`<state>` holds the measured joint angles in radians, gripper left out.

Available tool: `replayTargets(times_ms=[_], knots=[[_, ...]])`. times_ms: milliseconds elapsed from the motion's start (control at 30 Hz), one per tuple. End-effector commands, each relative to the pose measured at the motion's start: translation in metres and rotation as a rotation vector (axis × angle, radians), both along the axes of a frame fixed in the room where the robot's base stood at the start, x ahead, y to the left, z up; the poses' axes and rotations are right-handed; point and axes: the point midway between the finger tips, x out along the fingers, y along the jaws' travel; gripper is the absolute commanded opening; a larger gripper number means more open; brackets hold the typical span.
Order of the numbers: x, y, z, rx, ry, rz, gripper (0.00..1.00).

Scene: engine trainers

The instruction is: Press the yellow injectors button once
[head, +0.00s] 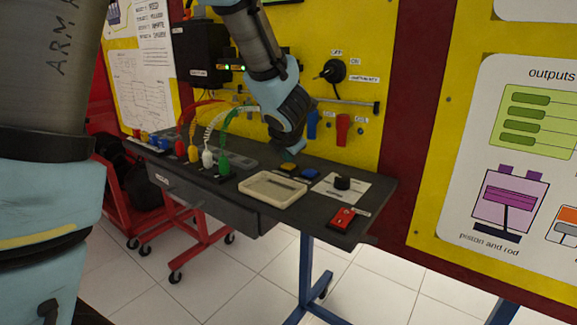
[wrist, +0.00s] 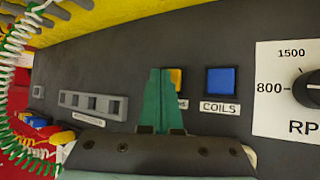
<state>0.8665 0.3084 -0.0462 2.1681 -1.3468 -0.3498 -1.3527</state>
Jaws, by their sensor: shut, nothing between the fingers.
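The yellow injectors button (head: 286,169) sits on the dark grey bench top, just left of the blue coils button (head: 309,173). In the wrist view the yellow button (wrist: 176,79) shows only its right part; my green fingers hide the rest and part of its label. My gripper (head: 289,155) is shut and empty, pointing down over the bench close to the yellow button. In the wrist view its closed fingertips (wrist: 161,71) overlap the left of the button. I cannot tell whether they touch it. The blue button (wrist: 221,80) is unobscured above its COILS label.
An RPM knob (head: 343,182) on a white plate stands right of the buttons. A beige tray (head: 273,203) and a red switch (head: 343,217) lie nearer the front edge. Colored cables (head: 207,130) arch up at the left. The yellow panel (head: 358,100) rises behind.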

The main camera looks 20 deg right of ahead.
Motion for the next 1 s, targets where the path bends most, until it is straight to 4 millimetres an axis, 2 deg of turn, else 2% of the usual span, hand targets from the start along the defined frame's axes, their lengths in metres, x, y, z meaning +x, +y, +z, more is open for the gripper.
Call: replayTargets(times_ms=[1000], knots=[[-0.0001, 0.0003, -0.0088, 0.001, 0.000, 0.001, 0.00]])
